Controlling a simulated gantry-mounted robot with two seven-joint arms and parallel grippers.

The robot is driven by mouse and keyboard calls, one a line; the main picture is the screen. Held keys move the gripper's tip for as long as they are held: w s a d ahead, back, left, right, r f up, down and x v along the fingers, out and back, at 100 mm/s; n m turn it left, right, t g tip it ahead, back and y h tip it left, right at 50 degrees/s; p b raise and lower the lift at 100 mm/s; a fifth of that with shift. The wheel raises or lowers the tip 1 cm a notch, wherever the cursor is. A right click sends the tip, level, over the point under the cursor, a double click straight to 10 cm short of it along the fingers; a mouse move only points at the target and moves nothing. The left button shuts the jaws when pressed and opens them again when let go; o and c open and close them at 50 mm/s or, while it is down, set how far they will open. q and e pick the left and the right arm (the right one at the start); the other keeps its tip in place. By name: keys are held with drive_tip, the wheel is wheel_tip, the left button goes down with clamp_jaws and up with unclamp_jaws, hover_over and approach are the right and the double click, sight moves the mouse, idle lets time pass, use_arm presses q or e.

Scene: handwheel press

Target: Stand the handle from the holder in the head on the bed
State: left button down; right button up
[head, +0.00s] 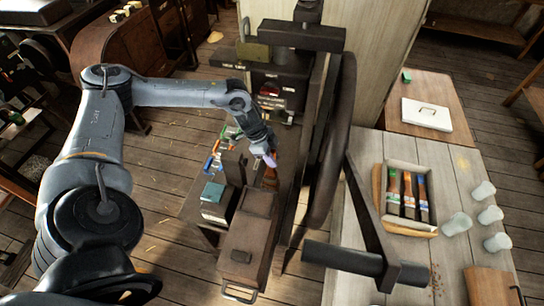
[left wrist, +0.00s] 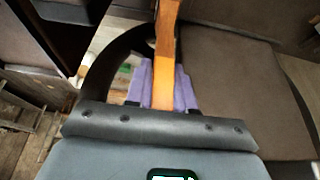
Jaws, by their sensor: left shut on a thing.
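My left gripper (head: 270,160) is beside the dark press (head: 300,130), left of its large wheel (head: 338,140). In the left wrist view its purple fingertips (left wrist: 163,90) are shut on the orange-brown wooden handle (left wrist: 166,60), which runs away from the gripper and out at the top edge. In the head view the handle (head: 271,176) shows as a small brown piece under the fingertips. The handle's far end is hidden. I cannot make out the head or the bed clearly, and I cannot tell whether the handle touches anything. My right gripper is not in view.
A brown box (head: 247,235) and a teal block (head: 212,192) are near the left gripper. Orange and blue clamp-like tools (head: 213,155) stand behind them. At right, a table (head: 455,260) bears a tray (head: 410,228) of coloured tools and several pale cups. A dark cylinder (head: 342,258) juts out in front.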

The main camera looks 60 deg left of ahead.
use_arm(q)
drive_tip(key=c, duration=0.9)
unclamp_jaws()
drive_tip(key=v, duration=1)
drive_tip(key=shift+s+a+r, duration=0.1)
drive_tip(key=shift+s+r, duration=0.05)
drive_tip(key=shift+r, duration=0.15)
